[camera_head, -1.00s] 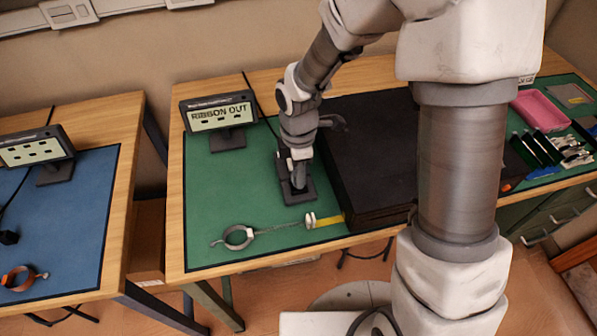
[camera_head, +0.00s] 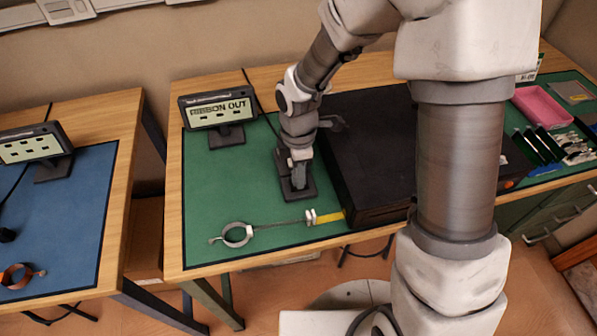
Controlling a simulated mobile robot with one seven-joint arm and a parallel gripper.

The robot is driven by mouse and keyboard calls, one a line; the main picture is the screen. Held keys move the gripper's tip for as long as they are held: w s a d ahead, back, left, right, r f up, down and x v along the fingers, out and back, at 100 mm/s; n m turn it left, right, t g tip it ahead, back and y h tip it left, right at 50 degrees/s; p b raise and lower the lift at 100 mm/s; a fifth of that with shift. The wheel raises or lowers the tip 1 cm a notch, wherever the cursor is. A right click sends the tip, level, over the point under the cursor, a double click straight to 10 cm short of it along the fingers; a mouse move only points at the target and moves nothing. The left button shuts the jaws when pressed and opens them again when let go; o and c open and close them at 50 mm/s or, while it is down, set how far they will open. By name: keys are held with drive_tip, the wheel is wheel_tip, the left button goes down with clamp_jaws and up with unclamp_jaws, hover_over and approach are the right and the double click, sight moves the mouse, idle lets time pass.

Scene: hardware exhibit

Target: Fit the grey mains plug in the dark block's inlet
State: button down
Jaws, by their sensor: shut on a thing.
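The dark block (camera_head: 297,190) lies flat on the green mat, left of a large black case. My gripper (camera_head: 299,178) points down over the block, its tips at or just above the block's top. It is shut on a small grey piece, which I take to be the grey mains plug (camera_head: 299,172); the fingers hide most of it. The inlet is hidden under the gripper. I cannot tell whether the plug is in the inlet or only over it.
The large black case (camera_head: 372,145) stands close right of my gripper. A display reading "RIBBON OUT" (camera_head: 219,109) stands behind left. A grey ring clamp (camera_head: 237,234) with a cord lies in front. A pink tray (camera_head: 541,106) is far right.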

drive_tip(key=shift+f, duration=0.15)
drive_tip(key=c, duration=0.6)
unclamp_jaws()
drive_tip(key=shift+s, duration=0.15)
drive_tip(key=shift+f, duration=0.1)
drive_tip(key=shift+d, duration=0.1)
drive_tip(key=shift+c, duration=1.2)
drive_tip(key=o, duration=0.3)
drive_tip(key=shift+s, duration=0.1)
drive_tip(key=shift+r, duration=0.4)
